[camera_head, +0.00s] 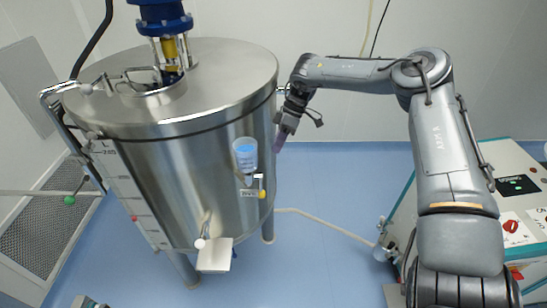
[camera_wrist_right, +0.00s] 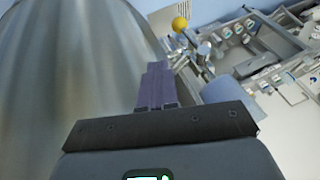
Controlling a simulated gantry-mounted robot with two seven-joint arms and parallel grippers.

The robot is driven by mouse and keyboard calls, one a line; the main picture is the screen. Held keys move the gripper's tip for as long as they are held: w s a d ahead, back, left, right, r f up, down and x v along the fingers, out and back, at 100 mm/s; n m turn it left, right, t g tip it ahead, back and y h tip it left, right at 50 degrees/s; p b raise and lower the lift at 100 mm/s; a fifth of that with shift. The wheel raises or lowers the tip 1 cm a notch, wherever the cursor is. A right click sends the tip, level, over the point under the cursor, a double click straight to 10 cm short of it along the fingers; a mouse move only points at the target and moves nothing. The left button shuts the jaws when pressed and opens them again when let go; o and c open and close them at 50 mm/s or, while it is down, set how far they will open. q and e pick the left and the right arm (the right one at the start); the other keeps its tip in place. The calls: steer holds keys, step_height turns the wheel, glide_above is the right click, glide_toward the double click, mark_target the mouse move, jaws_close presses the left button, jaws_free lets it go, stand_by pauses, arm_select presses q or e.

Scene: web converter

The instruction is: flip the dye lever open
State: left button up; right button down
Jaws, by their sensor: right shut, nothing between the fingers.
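A small clear container of blue dye (camera_head: 245,152) is mounted on the front right of the steel tank (camera_head: 160,170). Below it is a small valve whose lever has a yellow end (camera_head: 262,194). In the right wrist view a yellow ball knob (camera_wrist_right: 180,24) shows beyond the fingertips, beside metal fittings, with a pale blue container (camera_wrist_right: 222,89) to the right. My right gripper (camera_head: 280,141) is at the tank's right side, to the right of the container and above the lever. Its purple fingers (camera_wrist_right: 158,68) are shut, empty and apart from the knob. My left gripper is out of view.
A white-knobbed handle (camera_head: 200,243) and a spout plate (camera_head: 215,256) are low on the tank front. A green-knobbed valve (camera_head: 69,200) is at the left. A control cabinet (camera_head: 515,205) stands at the right. A hose (camera_head: 325,224) crosses the open blue floor.

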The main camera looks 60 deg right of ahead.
mark_target(261, 186)
steer(key=a+f, duration=0.7)
steer(key=f, duration=0.3)
steer(key=shift+w, duration=0.45)
